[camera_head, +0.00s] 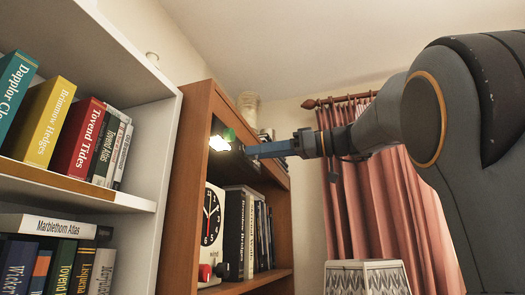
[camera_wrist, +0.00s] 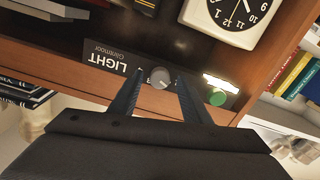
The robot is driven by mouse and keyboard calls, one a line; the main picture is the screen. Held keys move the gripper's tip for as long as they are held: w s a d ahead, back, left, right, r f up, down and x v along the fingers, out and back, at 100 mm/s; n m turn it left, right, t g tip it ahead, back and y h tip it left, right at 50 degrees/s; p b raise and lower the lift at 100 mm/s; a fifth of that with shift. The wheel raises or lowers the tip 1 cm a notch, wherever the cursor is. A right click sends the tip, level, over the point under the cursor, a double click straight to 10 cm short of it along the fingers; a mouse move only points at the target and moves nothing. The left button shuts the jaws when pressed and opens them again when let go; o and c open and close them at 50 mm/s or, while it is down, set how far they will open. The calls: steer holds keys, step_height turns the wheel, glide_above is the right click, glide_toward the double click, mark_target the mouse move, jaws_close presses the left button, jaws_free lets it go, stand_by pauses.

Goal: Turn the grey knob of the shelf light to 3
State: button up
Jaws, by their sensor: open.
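In the wrist view the round grey knob (camera_wrist: 160,77) sits on the dark panel of the shelf light (camera_wrist: 108,62), which reads "LIGHT" upside down. My gripper (camera_wrist: 158,74) is open, with one finger on each side of the knob and a gap apparent at both. I cannot tell how deep the fingertips reach around it. In the head view my gripper (camera_head: 247,151) is at the upper part of the wooden bookcase, beside the lit lamp (camera_head: 218,143); the knob is not discernible there.
A green round part (camera_wrist: 217,97) lies beside the lamp strip, right of my fingers in the wrist view. A white bookshelf (camera_head: 140,200) stands at left, a pink curtain (camera_head: 375,215) behind.

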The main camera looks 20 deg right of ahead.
steer(key=c, duration=1)
steer(key=shift+c, duration=0.2)
steer(key=m, duration=1.7)
steer(key=shift+w+d+m, duration=0.1)
steer(key=shift+m, duration=0.2)
